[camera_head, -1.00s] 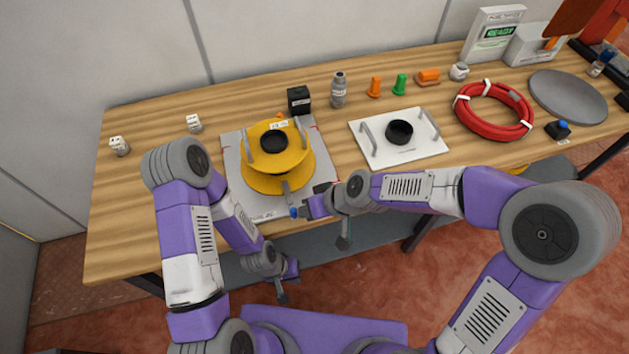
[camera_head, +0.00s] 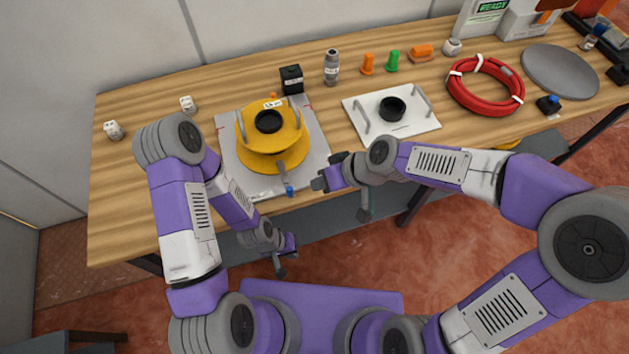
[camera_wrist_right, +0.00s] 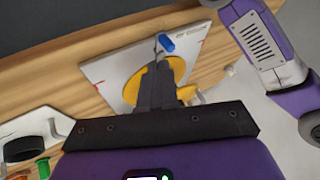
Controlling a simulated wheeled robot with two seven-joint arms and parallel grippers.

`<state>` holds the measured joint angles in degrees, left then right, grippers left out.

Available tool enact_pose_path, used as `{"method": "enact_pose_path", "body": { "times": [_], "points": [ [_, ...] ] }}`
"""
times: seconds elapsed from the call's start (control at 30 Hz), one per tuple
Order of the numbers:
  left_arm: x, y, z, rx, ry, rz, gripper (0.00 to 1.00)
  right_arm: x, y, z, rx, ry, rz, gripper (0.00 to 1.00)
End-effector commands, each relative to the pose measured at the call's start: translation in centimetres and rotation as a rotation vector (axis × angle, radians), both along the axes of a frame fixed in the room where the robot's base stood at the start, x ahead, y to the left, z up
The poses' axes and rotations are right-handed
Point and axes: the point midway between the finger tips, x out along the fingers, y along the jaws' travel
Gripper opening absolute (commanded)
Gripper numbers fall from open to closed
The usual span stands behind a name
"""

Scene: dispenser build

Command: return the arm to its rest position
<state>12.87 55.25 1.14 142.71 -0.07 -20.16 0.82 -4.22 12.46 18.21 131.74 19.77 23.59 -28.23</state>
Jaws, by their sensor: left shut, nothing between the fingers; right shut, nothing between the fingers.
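My right gripper (camera_head: 318,184) is shut and empty at the table's front edge, just right of the yellow dispenser (camera_head: 284,158). A small blue-tipped part (camera_head: 289,190) at the front of the dispenser's grey base plate (camera_head: 238,178) is a little left of my right fingertips, with a gap between. In the right wrist view, the shut fingers (camera_wrist_right: 155,82) overlap the yellow dispenser, with the blue tip (camera_wrist_right: 166,43) beyond them. My left gripper (camera_head: 281,268) is shut and empty, hanging low in front of the table, lower in the picture than the right one.
A white plate with handles (camera_head: 365,133) lies right of the dispenser. Behind are a black box (camera_head: 291,79), a grey bottle (camera_head: 331,68), orange and green pieces. A red hose coil (camera_head: 456,96) and grey disc (camera_head: 560,72) lie right. Floor in front of the table is open.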

Motion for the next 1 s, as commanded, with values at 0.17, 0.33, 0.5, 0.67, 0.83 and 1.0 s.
{"method": "enact_pose_path", "body": {
  "times": [0.17, 0.33, 0.5, 0.67, 0.83, 1.0],
  "points": [
    [0.0, 0.0, 0.0, 0.000, 0.000, 0.000, 0.00, 0.0, 0.0, 0.0, 0.000, 0.001, -0.001, 0.00],
    [0.0, 0.0, 0.0, 0.000, 0.000, 0.000, 0.00, 0.0, 0.0, 0.0, 0.000, -0.001, -0.002, 0.00],
    [0.0, 0.0, 0.0, 0.000, 0.000, 0.000, 0.00, 0.1, 0.0, 0.0, 0.000, -0.001, -0.002, 0.00],
    [0.0, 0.0, 0.0, 0.000, 0.000, 0.000, 0.00, 0.5, -0.9, -2.4, -0.015, 0.041, -0.054, 0.00],
    [0.0, 0.0, 0.0, 0.000, 0.000, 0.000, 0.00, 0.9, -4.1, -10.6, -0.069, 0.168, -0.228, 0.00],
    [0.0, 0.0, 0.0, 0.000, 0.000, 0.000, 0.00, -1.5, -7.8, -19.8, -0.129, 0.308, -0.425, 0.00]
  ]
}}
